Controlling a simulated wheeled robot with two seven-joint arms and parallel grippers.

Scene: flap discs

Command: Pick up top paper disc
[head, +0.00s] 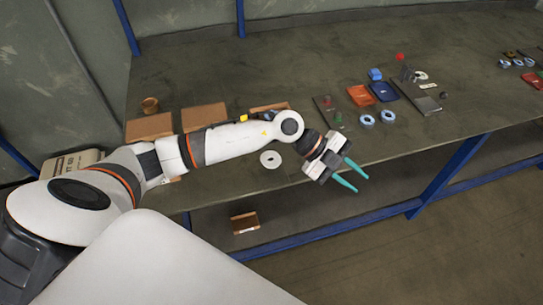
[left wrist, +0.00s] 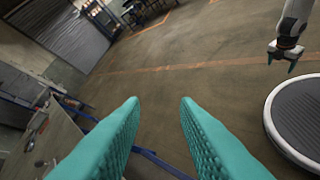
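Two pale blue-white discs (head: 366,121) (head: 388,117) lie side by side farther right. I cannot tell which is the paper disc or whether any are stacked. My left gripper (head: 351,175) is open and empty, right of the white disc and at the table's front edge; its teal fingers also show wide apart in the left wrist view (left wrist: 158,105). My right gripper (left wrist: 281,63) hangs in the left wrist view with fingertips apart, far from the table.
An orange tray (head: 360,96), a blue tray (head: 384,92) and a dark plate (head: 328,112) stand near the paired discs. Several more discs (head: 518,62) lie far right. Brown boxes (head: 204,116) stand left behind my arm.

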